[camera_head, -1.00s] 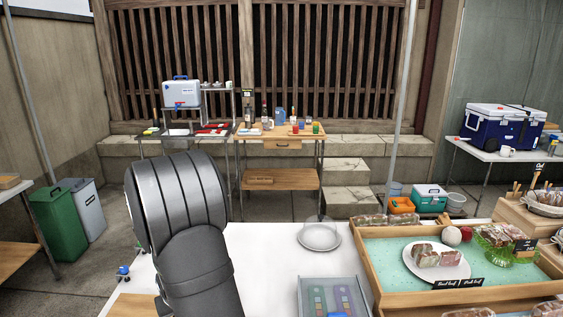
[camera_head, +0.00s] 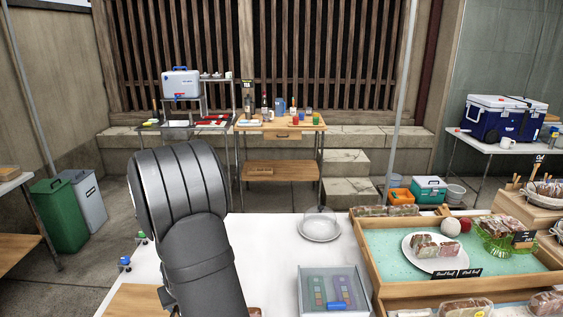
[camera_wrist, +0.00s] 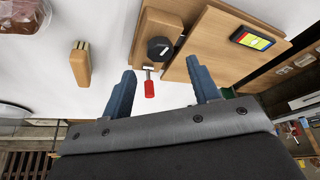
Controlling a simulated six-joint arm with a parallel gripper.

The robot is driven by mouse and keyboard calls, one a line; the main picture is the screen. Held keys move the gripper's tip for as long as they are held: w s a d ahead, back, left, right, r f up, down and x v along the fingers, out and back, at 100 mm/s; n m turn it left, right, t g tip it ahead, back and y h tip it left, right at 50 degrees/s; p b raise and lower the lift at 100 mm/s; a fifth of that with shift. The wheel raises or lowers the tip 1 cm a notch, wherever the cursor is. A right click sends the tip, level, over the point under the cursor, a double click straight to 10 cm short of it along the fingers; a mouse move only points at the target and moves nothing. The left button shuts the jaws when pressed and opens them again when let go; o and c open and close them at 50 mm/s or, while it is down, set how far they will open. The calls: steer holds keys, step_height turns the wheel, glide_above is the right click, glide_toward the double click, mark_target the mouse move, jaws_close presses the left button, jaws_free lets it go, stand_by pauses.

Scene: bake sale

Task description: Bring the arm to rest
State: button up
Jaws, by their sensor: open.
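In the wrist view my gripper (camera_wrist: 161,66) is open, its two blue fingers apart with nothing held between them. A small red-handled tool (camera_wrist: 150,88) shows in the gap between the fingers, apart from both. In the head view my dark arm rises at the lower left over the white table (camera_head: 275,250); the gripper itself is hidden there.
The wrist view shows wooden boards, a dark round object (camera_wrist: 160,49) and a wooden block (camera_wrist: 80,66). In the head view a clear case (camera_head: 333,285), a plate under a clear dome (camera_head: 320,229) and a wooden display tray (camera_head: 372,275) stand right of the arm.

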steer(key=v, duration=1.1)
steer(key=shift+r, duration=0.2)
steer(key=shift+o, duration=0.5)
steer(key=o, duration=0.9)
steer(key=s+a+f+n+t+y, duration=0.1)
steer(key=s+a+f+t+y, duration=0.2)
steer(key=f, duration=0.3)
steer(key=s+a+f+t+y, duration=0.3)
steer(key=f, duration=0.3)
steer(key=x, duration=1)
steer(key=shift+a, duration=0.2)
steer(key=shift+r, duration=0.1)
steer(key=v, duration=1)
